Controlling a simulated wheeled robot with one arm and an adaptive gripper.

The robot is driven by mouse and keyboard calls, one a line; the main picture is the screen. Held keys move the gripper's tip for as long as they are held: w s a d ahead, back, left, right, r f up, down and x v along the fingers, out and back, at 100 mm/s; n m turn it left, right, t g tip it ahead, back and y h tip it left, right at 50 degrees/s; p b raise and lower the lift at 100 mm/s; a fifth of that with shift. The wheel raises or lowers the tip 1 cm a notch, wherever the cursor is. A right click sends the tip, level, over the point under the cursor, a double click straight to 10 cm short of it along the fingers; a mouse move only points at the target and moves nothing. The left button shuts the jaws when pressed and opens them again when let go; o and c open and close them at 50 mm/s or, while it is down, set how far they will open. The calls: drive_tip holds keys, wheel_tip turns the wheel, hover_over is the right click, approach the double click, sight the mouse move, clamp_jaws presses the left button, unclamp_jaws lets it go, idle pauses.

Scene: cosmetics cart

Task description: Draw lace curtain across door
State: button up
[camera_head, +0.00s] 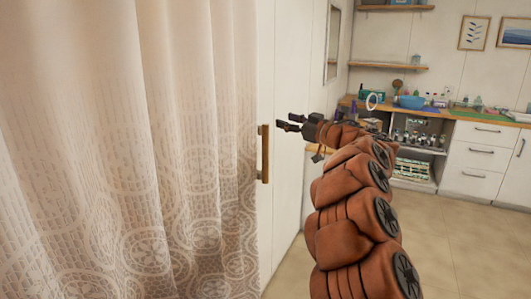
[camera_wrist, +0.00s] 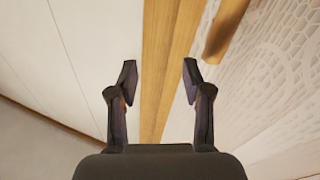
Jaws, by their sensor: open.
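The lace curtain (camera_head: 130,150) hangs in folds across the left of the head view, cream above with a patterned lower part. Its right edge is beside the wooden door handle (camera_head: 264,153) on the white door (camera_head: 288,70). The curtain also shows at the right of the wrist view (camera_wrist: 275,90), with the handle (camera_wrist: 225,30) near the top. My gripper (camera_head: 289,122) is open and empty, to the right of the handle and apart from the curtain. In the wrist view its fingers (camera_wrist: 160,75) are spread, with a wooden strip (camera_wrist: 168,50) behind the gap.
A counter (camera_head: 490,120) with bottles and a blue bowl (camera_head: 410,102) stands at the back right, above white drawers (camera_head: 480,150) and open shelves (camera_head: 415,150). Wall shelves (camera_head: 390,67) are above. The floor (camera_head: 450,240) at the right is clear.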

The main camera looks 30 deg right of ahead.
drive_tip(key=s+a+f+n+g+y+b, duration=0.1)
drive_tip(key=s+a+f+n+g+y, duration=0.15)
drive_tip(key=s+f+y, duration=0.35)
drive_tip(key=w+a+f+h+p, duration=0.1)
drive_tip(key=w+a, duration=0.3)
drive_tip(key=w, duration=0.4)
drive_tip(key=shift+w+a+m, duration=0.2)
drive_tip(key=shift+w+m, duration=0.2)
drive_tip(key=shift+m, duration=0.05)
drive_tip(key=shift+c, duration=0.3)
clamp_jaws()
